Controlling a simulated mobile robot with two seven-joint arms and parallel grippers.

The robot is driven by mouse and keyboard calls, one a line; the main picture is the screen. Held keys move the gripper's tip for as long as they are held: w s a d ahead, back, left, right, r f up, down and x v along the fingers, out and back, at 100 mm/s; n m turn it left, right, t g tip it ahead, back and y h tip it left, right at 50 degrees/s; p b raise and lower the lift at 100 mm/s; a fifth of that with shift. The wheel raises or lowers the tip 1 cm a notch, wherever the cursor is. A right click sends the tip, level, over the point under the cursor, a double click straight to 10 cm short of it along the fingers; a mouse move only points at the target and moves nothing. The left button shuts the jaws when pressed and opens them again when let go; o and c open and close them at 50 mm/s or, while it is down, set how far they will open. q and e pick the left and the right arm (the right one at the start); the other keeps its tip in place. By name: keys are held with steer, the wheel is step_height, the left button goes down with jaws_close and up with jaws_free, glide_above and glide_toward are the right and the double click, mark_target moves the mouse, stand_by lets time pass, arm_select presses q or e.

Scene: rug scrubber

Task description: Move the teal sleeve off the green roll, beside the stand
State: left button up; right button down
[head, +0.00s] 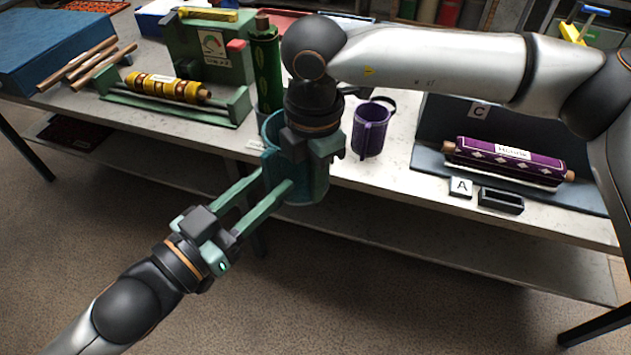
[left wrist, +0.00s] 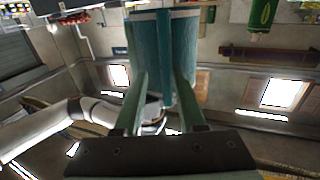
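The teal sleeve (head: 313,184) is off the green roll, in the air in front of the table's front edge. My right gripper (head: 306,150) is at its upper rim and seems shut on it; its fingertips are mostly hidden. My left gripper (head: 276,180) reaches in from the lower left with its fingers apart, against or close to the sleeve. In the left wrist view the sleeve (left wrist: 185,50) has a raised ridge between my left fingers (left wrist: 163,85). The green roll (head: 265,62) stands upright behind; its end (left wrist: 262,14) shows there too, clear of the sleeve.
A green gauge stand (head: 190,65) is left of the roll, with a yellow roll (head: 168,88) lying before it. A purple sleeve (head: 370,133) stands right of my right gripper. A purple patterned roll (head: 505,158) lies farther right. Wooden rods (head: 85,66) lie far left.

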arm_select(q)
steer(key=shift+o, duration=0.8)
steer(key=shift+w+f, duration=0.1)
steer(key=shift+a+f, duration=0.1)
arm_select(e)
steer(key=shift+d, duration=0.1)
